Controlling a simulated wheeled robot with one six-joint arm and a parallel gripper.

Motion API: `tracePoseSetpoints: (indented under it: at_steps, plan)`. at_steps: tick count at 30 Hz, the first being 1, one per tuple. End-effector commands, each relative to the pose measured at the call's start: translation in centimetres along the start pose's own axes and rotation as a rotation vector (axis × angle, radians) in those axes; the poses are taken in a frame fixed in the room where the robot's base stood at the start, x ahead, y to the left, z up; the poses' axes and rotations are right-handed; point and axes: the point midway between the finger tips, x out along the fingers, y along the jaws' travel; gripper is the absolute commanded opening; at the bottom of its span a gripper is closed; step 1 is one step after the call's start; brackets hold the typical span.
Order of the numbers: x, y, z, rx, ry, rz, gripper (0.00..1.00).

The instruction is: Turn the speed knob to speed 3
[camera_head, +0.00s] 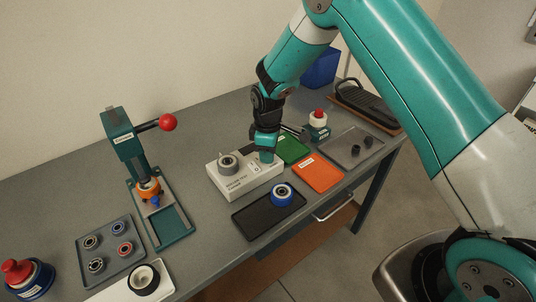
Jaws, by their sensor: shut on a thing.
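A white control box (248,183) with small dark lettering on its front sits on the grey table. A round grey part with a raised pin (228,164) stands on the left of its top. My gripper (266,156) points down over the right end of the box top, with its fingers shut around what appears to be the speed knob. The fingers hide most of that knob, and its pointer and the speed marks are too small to read. A small pale marking (255,169) shows beside the fingers.
A black tray (250,222) with a blue-rimmed wheel (282,194) lies in front of the box. Green (291,149) and orange (318,173) mats lie to its right. A teal press (125,143) with a red-balled lever (167,122) stands left. A red-topped button (318,118) stands behind.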

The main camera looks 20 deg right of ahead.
Motion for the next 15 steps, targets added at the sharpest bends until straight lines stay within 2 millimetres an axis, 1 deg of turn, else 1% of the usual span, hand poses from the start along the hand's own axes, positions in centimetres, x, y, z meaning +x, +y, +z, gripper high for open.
tracePoseSetpoints:
  at_steps: [15]
  plan:
    - [0.03,0.11,-0.04,0.492,0.003,0.003,0.05]
